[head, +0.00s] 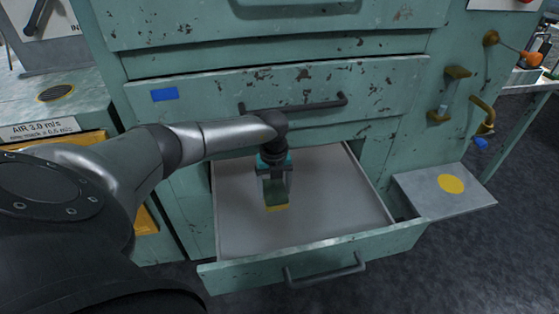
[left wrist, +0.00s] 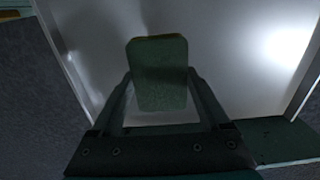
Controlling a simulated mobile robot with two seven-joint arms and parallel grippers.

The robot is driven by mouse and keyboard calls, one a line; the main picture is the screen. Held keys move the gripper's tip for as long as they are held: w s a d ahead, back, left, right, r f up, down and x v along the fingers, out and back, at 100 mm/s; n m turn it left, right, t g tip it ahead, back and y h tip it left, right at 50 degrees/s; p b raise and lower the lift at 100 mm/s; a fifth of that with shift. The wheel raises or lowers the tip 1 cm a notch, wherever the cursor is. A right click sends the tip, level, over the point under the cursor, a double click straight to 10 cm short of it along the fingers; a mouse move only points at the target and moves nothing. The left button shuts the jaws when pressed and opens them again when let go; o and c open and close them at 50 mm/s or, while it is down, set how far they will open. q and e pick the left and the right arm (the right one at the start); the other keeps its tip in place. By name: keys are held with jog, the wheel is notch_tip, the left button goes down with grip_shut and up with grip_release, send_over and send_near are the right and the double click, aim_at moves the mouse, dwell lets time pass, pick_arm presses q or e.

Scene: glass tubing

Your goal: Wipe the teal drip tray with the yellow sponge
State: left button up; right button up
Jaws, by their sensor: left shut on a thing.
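The sponge (head: 277,208) shows a yellow lower edge and a dark green upper part. It is between the fingers of my left gripper (head: 274,192), which is shut on it and points down into an open drawer. In the left wrist view the green face of the sponge (left wrist: 160,75) fills the space between the fingers. The sponge is low over the drawer's grey floor; I cannot tell whether it touches. I make out no separate teal tray; the open drawer (head: 315,258) has a teal front and a bare grey inside. My right gripper is out of view.
Closed teal drawers (head: 285,95) with chipped paint rise just behind the open one. A grey shelf (head: 440,200) with a yellow disc stands to the right, below brass valves (head: 482,115). A bench (head: 525,85) is at far right. Dark floor lies in front.

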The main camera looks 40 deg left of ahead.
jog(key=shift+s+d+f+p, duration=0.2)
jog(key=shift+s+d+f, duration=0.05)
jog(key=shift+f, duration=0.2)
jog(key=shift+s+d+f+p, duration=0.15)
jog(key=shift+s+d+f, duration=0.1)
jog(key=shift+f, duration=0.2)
